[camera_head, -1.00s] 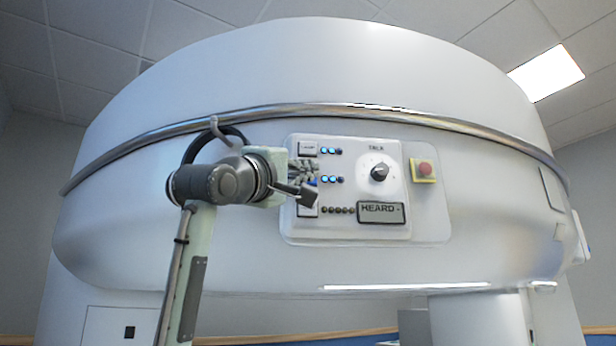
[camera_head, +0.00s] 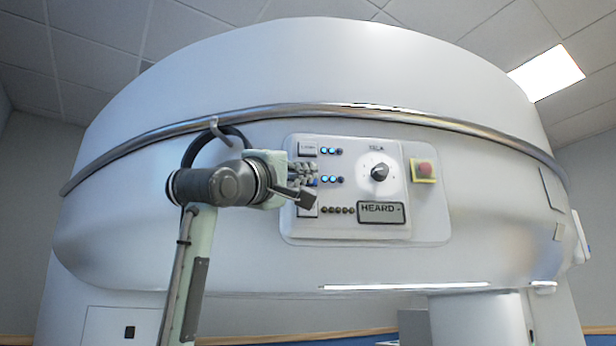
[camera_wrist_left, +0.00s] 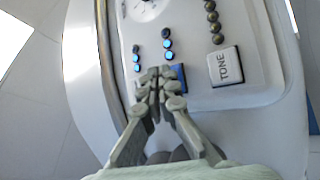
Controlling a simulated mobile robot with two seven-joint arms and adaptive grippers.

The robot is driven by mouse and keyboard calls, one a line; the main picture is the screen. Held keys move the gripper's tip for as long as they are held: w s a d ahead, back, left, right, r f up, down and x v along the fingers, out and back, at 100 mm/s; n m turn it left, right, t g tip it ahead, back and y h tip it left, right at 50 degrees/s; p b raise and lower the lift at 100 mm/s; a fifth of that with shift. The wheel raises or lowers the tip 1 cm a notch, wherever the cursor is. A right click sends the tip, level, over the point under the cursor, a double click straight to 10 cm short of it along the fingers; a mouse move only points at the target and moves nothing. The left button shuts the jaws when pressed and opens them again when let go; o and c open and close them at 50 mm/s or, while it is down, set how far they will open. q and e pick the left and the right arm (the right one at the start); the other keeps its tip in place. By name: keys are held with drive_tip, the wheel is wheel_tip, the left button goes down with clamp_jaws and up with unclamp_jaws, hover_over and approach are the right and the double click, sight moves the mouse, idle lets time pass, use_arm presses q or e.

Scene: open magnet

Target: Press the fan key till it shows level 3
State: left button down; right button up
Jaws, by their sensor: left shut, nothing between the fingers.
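My left gripper (camera_head: 312,178) is shut and empty, in front of the left side of the control panel (camera_head: 345,229). In the left wrist view its fingertips (camera_wrist_left: 160,80) are at a blue key (camera_wrist_left: 180,75), which they partly cover. I cannot tell whether they touch it. Its label is hidden, so I cannot read whether it says fan. The lamp row beside that key (camera_wrist_left: 168,46) has two blue lamps lit and one dark; it also shows in the head view (camera_head: 333,180). My right gripper is not in view.
A white TONE key (camera_wrist_left: 224,66) with several brown lamps (camera_wrist_left: 212,22) is beside the blue key. A top key (camera_head: 308,148) has its own blue lamps (camera_head: 331,151). A dial (camera_head: 379,173), a HEARD display (camera_head: 381,212) and a red button (camera_head: 424,168) are to the right.

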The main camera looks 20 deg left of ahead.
use_arm(q)
drive_tip(key=shift+w+a, duration=0.2)
drive_tip(key=shift+w, duration=0.2)
idle(0.4)
idle(0.4)
drive_tip(key=shift+s+d+b, duration=0.3)
drive_tip(key=shift+s+d, duration=0.1)
drive_tip(key=shift+s, duration=0.4)
drive_tip(key=s, duration=0.1)
drive_tip(key=s+d+b, duration=0.1)
drive_tip(key=s, duration=0.1)
drive_tip(key=s+d, duration=0.1)
drive_tip(key=shift+s+d, duration=0.1)
drive_tip(key=shift+s, duration=0.15)
idle(0.5)
